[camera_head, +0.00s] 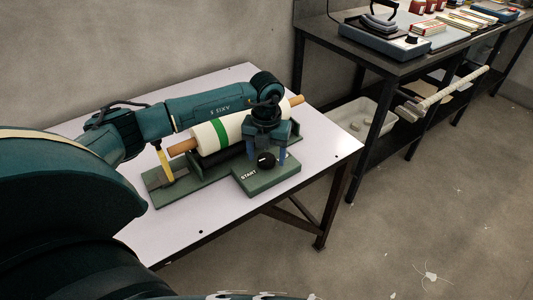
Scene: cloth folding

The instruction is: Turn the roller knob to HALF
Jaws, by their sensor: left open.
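The roller knob (266,160) is a small black round knob on the green control box (270,182) at the front of the roller machine. The box is marked START; its knob scale is too small to read. My left gripper (281,160) points down over the box with blue fingers apart, one on each side of the knob as seen here. I cannot tell whether the fingers touch it. The cloth roll (208,137), white with a green band and wooden ends, lies on the machine behind the box. My right gripper is not in view.
The white table (225,215) has free room in front of the machine. A yellow upright piece (163,163) stands at the machine's left end. At the back right, a dark bench (345,50) holds an iron, boxes and other items, with a white bin (360,125) below.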

